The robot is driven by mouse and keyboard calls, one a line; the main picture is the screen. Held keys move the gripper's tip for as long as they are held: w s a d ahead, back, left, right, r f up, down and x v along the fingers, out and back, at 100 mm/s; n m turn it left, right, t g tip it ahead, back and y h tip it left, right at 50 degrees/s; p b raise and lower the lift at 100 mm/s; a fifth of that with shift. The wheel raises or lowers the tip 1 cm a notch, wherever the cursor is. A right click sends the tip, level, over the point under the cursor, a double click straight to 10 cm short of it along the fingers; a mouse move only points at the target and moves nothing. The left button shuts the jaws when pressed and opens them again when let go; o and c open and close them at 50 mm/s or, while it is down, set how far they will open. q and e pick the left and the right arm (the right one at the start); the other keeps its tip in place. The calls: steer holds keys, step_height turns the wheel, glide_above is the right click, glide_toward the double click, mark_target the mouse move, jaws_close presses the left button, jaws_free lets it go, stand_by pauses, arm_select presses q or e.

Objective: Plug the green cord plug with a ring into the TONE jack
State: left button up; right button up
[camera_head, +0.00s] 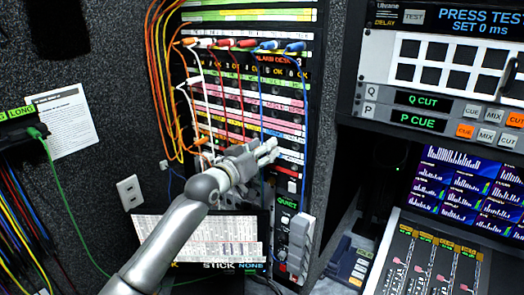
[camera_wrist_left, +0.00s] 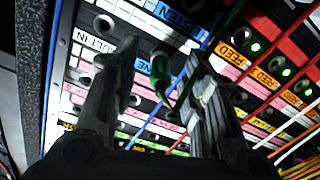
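My left gripper (camera_head: 268,150) is at the lower part of the jack panel (camera_head: 248,105) in the head view. In the left wrist view its two dark fingers (camera_wrist_left: 160,85) are spread apart. A green plug (camera_wrist_left: 160,75) shows between the fingertips, with a visible gap to the left finger. I cannot tell whether it touches the right finger, whether it sits in a jack, or whether it has a ring. In the head view another green plug (camera_head: 36,132) is at a black holder at left, its green cord (camera_head: 62,195) hanging down. I cannot read a TONE label. My right gripper is not in view.
Orange, white, red and blue patch cords (camera_head: 158,75) hang across the panel. A laptop-like screen (camera_head: 195,240) stands below; a mixing console (camera_head: 435,255) is at right.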

arm_select(q)
steer(key=shift+a, duration=0.1)
steer(key=v, duration=1.2)
